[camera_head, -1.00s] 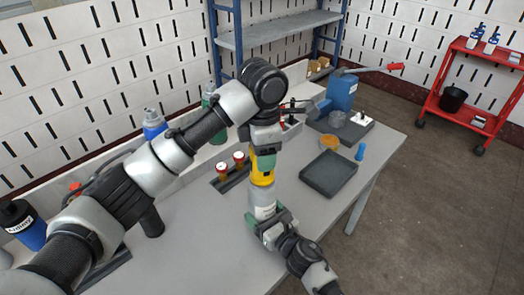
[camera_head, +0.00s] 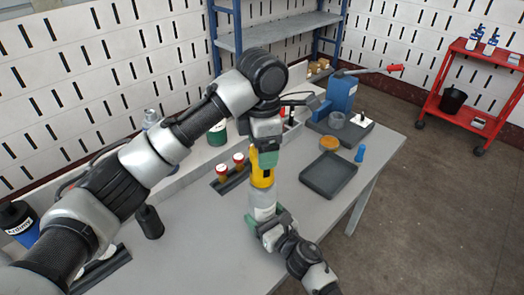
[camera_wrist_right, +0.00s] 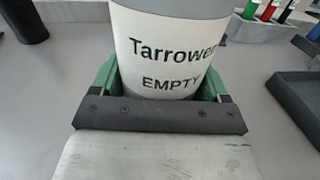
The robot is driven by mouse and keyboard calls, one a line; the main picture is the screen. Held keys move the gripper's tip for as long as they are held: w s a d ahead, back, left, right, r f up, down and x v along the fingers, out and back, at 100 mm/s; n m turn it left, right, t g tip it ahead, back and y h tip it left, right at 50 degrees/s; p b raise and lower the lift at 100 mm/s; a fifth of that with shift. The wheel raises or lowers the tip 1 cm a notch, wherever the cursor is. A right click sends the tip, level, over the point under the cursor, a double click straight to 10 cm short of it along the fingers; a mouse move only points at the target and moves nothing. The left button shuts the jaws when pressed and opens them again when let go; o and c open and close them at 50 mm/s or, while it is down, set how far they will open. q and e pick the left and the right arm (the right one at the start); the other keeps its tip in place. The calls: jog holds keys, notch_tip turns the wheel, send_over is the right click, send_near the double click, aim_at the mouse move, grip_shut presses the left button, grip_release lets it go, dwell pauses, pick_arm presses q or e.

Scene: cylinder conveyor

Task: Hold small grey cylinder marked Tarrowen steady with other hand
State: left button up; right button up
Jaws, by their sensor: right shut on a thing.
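The small grey cylinder (camera_head: 262,199) stands upright at the middle of the table, with a yellow part (camera_head: 260,177) on its upper end. In the right wrist view the cylinder (camera_wrist_right: 165,50) has a white label reading "Tarrowen" and "EMPTY". My right gripper (camera_head: 262,221) is shut on its lower part, with a green finger on either side. My left gripper (camera_head: 265,160) comes from above, its green fingertips at the yellow part. Its wrist and fingers overlap the yellow top, so I cannot tell whether it grips it.
A dark tray (camera_head: 329,187) lies to the right, near an orange round dish (camera_head: 328,144) and a small blue piece (camera_head: 360,153). A blue lever press (camera_head: 341,97) stands behind. A holder with two red-capped pieces (camera_head: 222,170) is at the left. The front right tabletop is clear.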

pick_arm(q)
jog(key=shift+r, duration=0.2)
jog(key=m, duration=0.4)
jog(key=shift+m, duration=1.1)
jog(key=m, duration=0.6)
jog(key=shift+m, duration=0.6)
jog(key=m, duration=0.4)
jog(key=shift+m, duration=0.4)
